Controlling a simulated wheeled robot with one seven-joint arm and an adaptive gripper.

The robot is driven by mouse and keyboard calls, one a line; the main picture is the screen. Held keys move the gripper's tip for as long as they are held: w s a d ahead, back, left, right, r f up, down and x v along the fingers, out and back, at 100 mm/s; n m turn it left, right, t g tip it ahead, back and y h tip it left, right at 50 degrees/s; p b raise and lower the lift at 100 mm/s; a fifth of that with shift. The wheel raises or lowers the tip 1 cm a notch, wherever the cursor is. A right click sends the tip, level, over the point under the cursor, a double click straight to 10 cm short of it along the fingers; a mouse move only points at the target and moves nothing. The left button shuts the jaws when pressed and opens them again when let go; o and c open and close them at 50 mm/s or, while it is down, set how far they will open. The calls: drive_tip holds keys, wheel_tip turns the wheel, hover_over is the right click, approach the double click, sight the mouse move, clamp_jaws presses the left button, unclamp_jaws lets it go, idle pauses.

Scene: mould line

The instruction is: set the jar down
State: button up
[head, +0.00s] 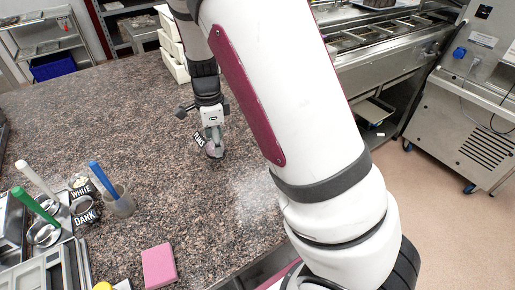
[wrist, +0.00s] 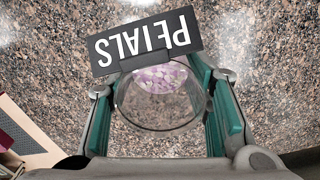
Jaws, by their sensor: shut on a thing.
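The jar is a clear glass with purple petals inside and a black label reading "PETALS". In the wrist view the jar (wrist: 150,105) sits between the green-padded fingers of my gripper (wrist: 165,110), which is shut on it. The label (wrist: 145,42) shows upside down at the jar's far side. In the head view my gripper (head: 213,140) is low over the speckled stone counter (head: 150,130), with the jar (head: 215,150) small between its fingers. I cannot tell whether the jar's base touches the counter.
Jars labelled "WHITE" (head: 80,185) and "DARK" (head: 85,214), with a cup of tools (head: 120,203), stand at the left. A pink sponge (head: 158,266) lies near the front. White stacked tubs (head: 172,48) stand at the back. The counter around the gripper is clear.

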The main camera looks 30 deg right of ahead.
drive_tip(key=s+d, duration=0.1)
drive_tip(key=d, duration=0.2)
drive_tip(key=s+d, duration=0.1)
drive_tip(key=d, duration=0.3)
drive_tip(key=s+d+f+p, duration=0.1)
drive_tip(key=d, duration=0.3)
drive_tip(key=shift+s+d, duration=0.1)
drive_tip(key=shift+s, duration=0.3)
drive_tip(key=shift+s+d+f, duration=0.1)
drive_tip(key=shift+f, duration=1.7)
drive_tip(key=shift+f, duration=0.15)
drive_tip(key=o, duration=1.2)
